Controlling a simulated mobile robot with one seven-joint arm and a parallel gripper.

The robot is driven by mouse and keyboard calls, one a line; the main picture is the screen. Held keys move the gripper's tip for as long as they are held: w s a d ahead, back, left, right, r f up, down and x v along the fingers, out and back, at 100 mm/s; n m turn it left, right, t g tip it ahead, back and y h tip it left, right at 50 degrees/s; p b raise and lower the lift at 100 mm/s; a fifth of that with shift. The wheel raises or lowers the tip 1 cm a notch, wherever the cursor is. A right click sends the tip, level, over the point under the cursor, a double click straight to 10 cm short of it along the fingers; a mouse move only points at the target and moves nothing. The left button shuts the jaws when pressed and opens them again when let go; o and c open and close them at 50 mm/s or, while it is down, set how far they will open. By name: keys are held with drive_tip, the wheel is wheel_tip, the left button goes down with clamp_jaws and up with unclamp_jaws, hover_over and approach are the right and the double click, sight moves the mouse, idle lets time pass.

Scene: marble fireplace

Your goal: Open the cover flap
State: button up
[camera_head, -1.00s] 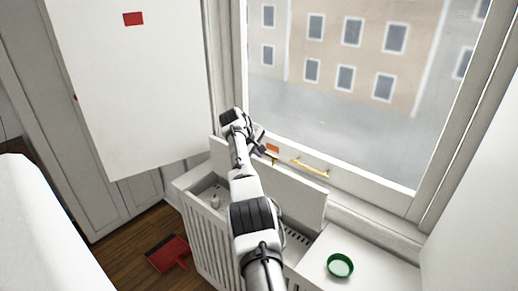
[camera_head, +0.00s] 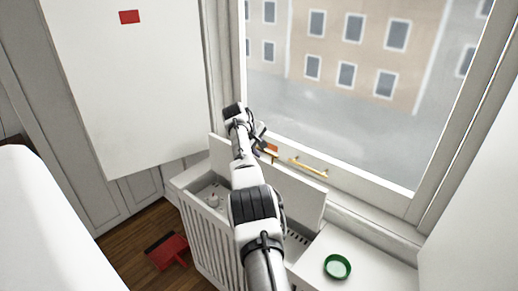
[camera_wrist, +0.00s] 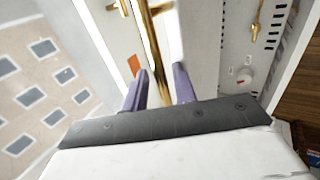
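The cover flap (camera_head: 298,197) is a long white panel standing raised along the window side of a slatted white box, so the box's inside shows. My gripper (camera_head: 264,142) is above the flap's top edge, near its middle. In the wrist view my gripper (camera_wrist: 159,88) has its two purple fingers apart, with a gap between them. A brass bar (camera_wrist: 156,55) passes across that gap; I cannot tell whether it touches a finger. A white panel (camera_wrist: 205,45), probably the flap, stands beside the right finger. My arm hides part of the flap in the head view.
The slatted box (camera_head: 205,235) stands under the window. A brass handle (camera_head: 308,167) and an orange patch (camera_head: 271,148) are by the window frame. A green bowl (camera_head: 337,266) sits on the right ledge. A red dustpan (camera_head: 166,250) lies on the floor. A white board hangs at left.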

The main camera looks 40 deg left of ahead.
drive_tip(key=b+v, duration=0.4)
drive_tip(key=v, duration=0.9)
drive_tip(key=shift+s+r, duration=0.25)
drive_tip(key=shift+r, duration=0.1)
